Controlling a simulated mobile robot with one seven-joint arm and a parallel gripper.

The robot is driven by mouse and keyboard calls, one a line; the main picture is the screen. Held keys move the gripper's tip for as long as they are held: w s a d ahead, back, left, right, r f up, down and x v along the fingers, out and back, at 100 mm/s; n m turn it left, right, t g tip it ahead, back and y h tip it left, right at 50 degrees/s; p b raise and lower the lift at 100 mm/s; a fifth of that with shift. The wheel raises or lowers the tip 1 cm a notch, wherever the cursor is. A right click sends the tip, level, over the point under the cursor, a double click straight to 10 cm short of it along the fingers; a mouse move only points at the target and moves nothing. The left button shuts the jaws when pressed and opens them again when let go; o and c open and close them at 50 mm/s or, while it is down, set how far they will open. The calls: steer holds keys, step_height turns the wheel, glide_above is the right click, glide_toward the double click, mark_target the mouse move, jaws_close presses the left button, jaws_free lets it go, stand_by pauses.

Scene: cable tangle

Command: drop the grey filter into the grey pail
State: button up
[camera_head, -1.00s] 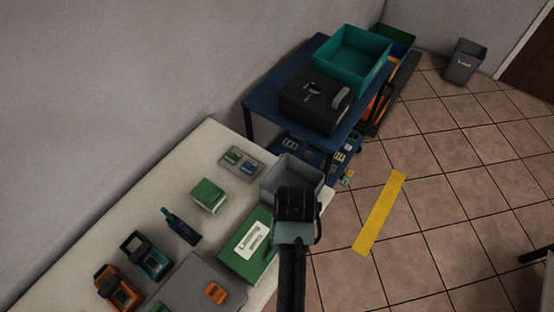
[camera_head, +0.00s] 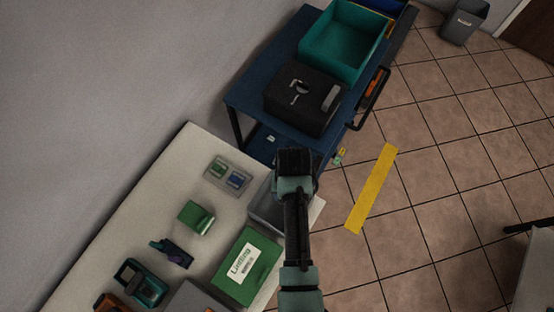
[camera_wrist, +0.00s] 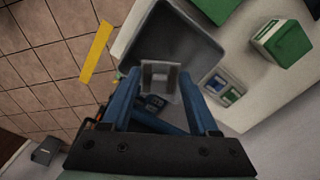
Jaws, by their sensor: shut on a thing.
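My gripper (camera_head: 293,162) is beyond the far right end of the white table in the head view, its fingers hidden by my own wrist. In the wrist view its blue fingers (camera_wrist: 160,97) are shut on a pale grey block-like piece, the grey filter (camera_wrist: 160,76). An open grey container (camera_head: 266,211) stands on the table end, partly hidden by my arm; it also shows in the wrist view (camera_wrist: 176,40). Another grey bin (camera_head: 462,24), labelled, stands on the floor at the back right. I cannot tell which of the two is the pail.
A blue cart (camera_head: 262,97) past the table holds a black box (camera_head: 303,98) and a teal open bin (camera_head: 345,45). On the table are a green labelled box (camera_head: 246,265), a small tray (camera_head: 228,174) and several small devices. Tiled floor to the right is mostly clear.

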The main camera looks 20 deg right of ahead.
steer(key=shift+s+f+b, duration=0.15)
steer(key=shift+f+b, duration=0.6)
steer(key=shift+f, duration=0.15)
step_height(320, 180, down, 4)
steer(key=b, duration=0.4)
steer(key=o, duration=1.4)
steer(key=shift+r, duration=0.15)
step_height(320, 180, up, 13)
steer(key=shift+b, duration=0.45)
